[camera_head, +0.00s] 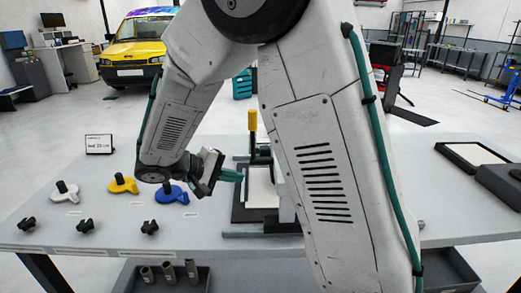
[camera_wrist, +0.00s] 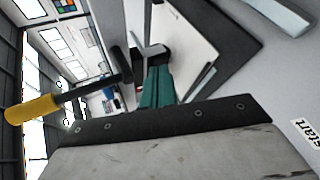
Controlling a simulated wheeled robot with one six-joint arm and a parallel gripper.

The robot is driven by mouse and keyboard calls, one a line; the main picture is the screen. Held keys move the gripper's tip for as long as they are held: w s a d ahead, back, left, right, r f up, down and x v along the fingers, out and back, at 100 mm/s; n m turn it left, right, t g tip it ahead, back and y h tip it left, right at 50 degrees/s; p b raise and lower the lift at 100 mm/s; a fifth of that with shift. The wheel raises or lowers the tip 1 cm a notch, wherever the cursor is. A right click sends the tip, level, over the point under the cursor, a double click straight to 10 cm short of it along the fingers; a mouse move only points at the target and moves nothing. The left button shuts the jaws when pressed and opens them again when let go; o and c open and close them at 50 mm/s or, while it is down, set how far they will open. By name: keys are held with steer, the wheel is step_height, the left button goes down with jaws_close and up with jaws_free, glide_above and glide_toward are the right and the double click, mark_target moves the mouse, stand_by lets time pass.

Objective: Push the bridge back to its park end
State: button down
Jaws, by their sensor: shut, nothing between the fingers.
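My gripper (camera_head: 238,175) is shut and empty, with teal fingers pointing right at the left side of the fixture. In the wrist view the fingers (camera_wrist: 157,80) overlap a dark part near the white plate; I cannot tell whether they touch it. The fixture has a black base (camera_head: 240,211) with a white plate (camera_head: 260,188) on it. A yellow handle (camera_head: 252,120) stands upright at its back on a dark post; the handle (camera_wrist: 30,110) also shows in the wrist view. The bridge appears to be the part carrying this handle; my arm hides much of it.
A grey rail (camera_head: 245,234) lies along the fixture's front. White, yellow (camera_head: 122,184) and blue (camera_head: 171,193) knobbed pieces and several black knobs lie on the table's left. A framed black tray (camera_head: 470,154) sits at the right.

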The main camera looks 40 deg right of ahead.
steer(key=w+d+n+t+h, duration=0.2)
steer(key=w+t+h, duration=0.35)
steer(key=w, duration=0.35)
steer(key=s+x, duration=0.2)
steer(key=x, duration=1)
steer(key=shift+s+d, duration=0.6)
steer(key=shift+d, duration=0.1)
steer(key=shift+a+f+g, duration=0.1)
steer(key=shift+a+g, duration=0.05)
steer(key=shift+g, duration=0.1)
